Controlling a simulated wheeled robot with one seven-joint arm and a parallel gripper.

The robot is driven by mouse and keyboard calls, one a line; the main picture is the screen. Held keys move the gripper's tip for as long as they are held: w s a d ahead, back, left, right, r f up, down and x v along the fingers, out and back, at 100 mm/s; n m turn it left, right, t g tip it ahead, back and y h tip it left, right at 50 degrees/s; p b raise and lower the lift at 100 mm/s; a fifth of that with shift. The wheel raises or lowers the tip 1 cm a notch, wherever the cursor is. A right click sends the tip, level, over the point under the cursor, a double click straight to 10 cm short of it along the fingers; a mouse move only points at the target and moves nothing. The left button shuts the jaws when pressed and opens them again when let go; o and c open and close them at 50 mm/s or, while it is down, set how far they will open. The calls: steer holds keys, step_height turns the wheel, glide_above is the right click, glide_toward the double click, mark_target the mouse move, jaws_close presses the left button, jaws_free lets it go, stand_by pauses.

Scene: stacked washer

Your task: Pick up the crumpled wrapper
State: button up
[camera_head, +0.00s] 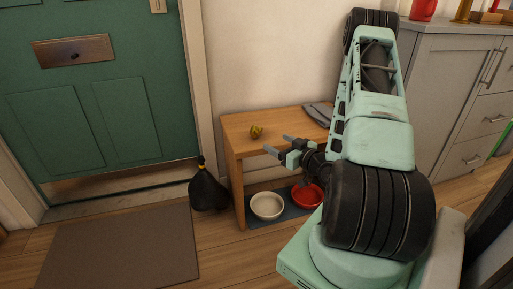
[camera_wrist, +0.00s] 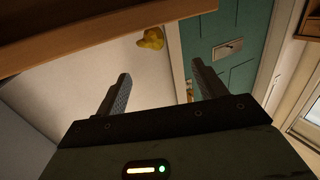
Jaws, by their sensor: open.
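The crumpled wrapper (camera_head: 256,131) is a small yellow lump on top of the wooden bench (camera_head: 238,134), near its left end. It also shows in the wrist view (camera_wrist: 151,39), beyond my fingertips and at the bench's brown edge. My gripper (camera_head: 279,145) is open with nothing between its fingers. In the head view it is near the bench top, to the right of and a little below the wrapper, apart from it. In the wrist view my two fingers (camera_wrist: 161,70) are spread wide. My arm hides part of the bench's right side.
A grey folded cloth (camera_head: 319,114) lies on the bench's right part. A white bowl (camera_head: 267,206) and a red bowl (camera_head: 307,196) stand on a dark mat below. A black bag (camera_head: 207,188) stands left of the bench. A grey cabinet (camera_head: 440,92) is at right.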

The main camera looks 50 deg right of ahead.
steer(key=s+f, duration=0.1)
steer(key=h+b, duration=0.1)
steer(key=b, duration=0.3)
glide_toward(254, 123)
steer(key=shift+m, duration=0.4)
steer(key=w, duration=0.1)
steer(key=w+f, duration=0.1)
steer(key=w, duration=0.2)
steer(key=shift+d+f, duration=0.3)
steer(key=shift+d, duration=0.1)
steer(key=shift+w+d+r+b, duration=0.2)
steer(key=shift+w+b, duration=0.35)
steer(key=shift+w, duration=0.45)
steer(key=shift+w+d+r+b, duration=0.1)
steer(key=shift+w+d+b, duration=0.1)
steer(key=shift+w+b, duration=0.65)
steer(key=shift+w+d+r+b, duration=0.1)
steer(key=shift+w+d+b, duration=0.15)
steer(key=shift+w, duration=0.95)
steer(key=c, duration=1)
